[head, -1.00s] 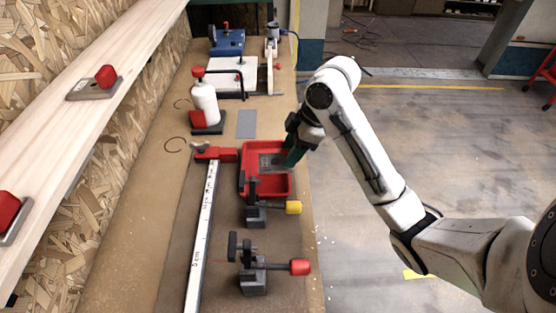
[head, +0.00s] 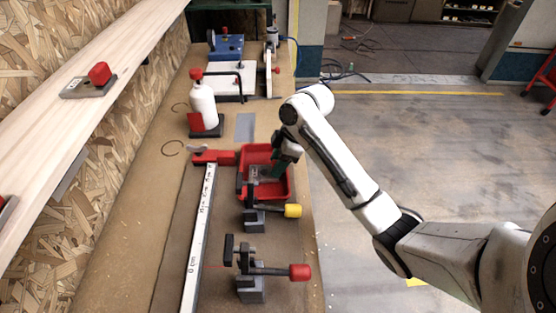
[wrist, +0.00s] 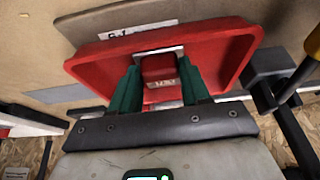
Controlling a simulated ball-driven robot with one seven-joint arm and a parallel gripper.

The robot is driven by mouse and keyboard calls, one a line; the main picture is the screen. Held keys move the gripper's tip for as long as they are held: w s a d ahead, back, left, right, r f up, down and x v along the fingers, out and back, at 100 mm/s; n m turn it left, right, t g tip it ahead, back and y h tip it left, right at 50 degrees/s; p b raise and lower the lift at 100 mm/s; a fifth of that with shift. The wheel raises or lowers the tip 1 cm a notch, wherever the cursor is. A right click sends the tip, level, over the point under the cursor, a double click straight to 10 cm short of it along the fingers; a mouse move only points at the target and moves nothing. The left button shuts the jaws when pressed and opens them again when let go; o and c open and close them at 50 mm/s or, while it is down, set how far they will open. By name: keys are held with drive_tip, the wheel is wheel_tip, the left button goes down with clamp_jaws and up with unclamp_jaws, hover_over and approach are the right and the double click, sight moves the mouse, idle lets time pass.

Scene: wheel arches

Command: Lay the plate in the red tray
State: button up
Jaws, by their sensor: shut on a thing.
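The red tray (head: 288,188) lies on the bench near its right edge. My gripper (head: 279,168) is over the tray, pointing down into it. In the wrist view its green fingers (wrist: 160,88) are shut on the red grip block of the plate (wrist: 160,68), one finger on each side. The plate's grey metal shows just beyond the block, inside the tray's outline. Most of the plate is hidden by the block and fingers. I cannot tell whether it touches the tray floor. The tray (wrist: 95,68) also carries a white label on its rim.
A toggle clamp with a yellow tip (head: 292,210) stands close to the tray's near side, and one with a red tip (head: 299,272) stands nearer. A long ruler (head: 200,240) lies left. A white bottle (head: 203,103) stands behind. Another red-gripped plate (head: 90,82) sits on the shelf.

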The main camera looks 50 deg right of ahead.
drive_tip(key=shift+f, duration=0.1)
drive_tip(key=o, duration=1.3)
drive_tip(key=p+v, duration=0.1)
drive_tip(key=v, duration=1.1)
